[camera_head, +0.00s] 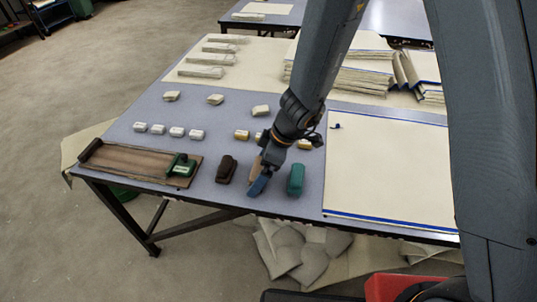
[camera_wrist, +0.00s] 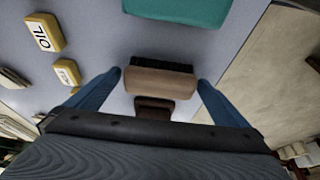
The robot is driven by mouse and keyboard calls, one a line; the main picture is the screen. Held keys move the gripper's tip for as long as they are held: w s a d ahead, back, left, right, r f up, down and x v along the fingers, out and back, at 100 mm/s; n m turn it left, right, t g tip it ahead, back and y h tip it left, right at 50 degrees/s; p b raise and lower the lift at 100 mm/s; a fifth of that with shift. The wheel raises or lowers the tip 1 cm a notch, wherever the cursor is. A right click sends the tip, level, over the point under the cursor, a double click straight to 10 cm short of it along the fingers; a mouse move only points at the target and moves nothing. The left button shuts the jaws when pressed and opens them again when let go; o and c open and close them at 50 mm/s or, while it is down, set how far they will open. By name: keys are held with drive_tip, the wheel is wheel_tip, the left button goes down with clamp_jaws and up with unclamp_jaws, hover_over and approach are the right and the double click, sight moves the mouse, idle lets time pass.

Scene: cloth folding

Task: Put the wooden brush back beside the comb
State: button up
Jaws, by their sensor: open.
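A wooden brush (camera_wrist: 158,82) with a light brown back and dark bristles lies between my gripper's two blue fingers in the wrist view. In the head view the brush (camera_head: 254,169) is partly hidden by the near finger. My gripper (camera_head: 261,180) is open and low over the table's front edge, with one finger to each side of the brush; the wrist view also shows my gripper (camera_wrist: 160,77) with gaps beside both fingers. I cannot make out for certain which thing is the comb.
A dark brown block (camera_head: 227,168) lies left of the brush and a teal block (camera_head: 296,179) right of it. A wooden board (camera_head: 127,162) with a green tool (camera_head: 181,167) is at left. Small yellow boxes (camera_head: 242,135) stand behind. A large cream sheet (camera_head: 390,170) covers the right side.

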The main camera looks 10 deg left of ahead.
drive_tip(key=v, duration=1.2)
drive_tip(key=s+d+r+m+h, duration=0.2)
drive_tip(key=s+d+m, duration=0.2)
drive_tip(key=d+m, duration=0.4)
drive_tip(key=s+d+r+m+h, duration=0.2)
drive_tip(key=s+d+m, duration=0.3)
drive_tip(key=d+m, duration=0.4)
drive_tip(key=d, duration=0.6)
drive_tip(key=shift+d+h, duration=0.25)
drive_tip(key=shift+h, duration=0.05)
drive_tip(key=shift+w, duration=0.1)
drive_tip(key=shift+c, duration=0.4)
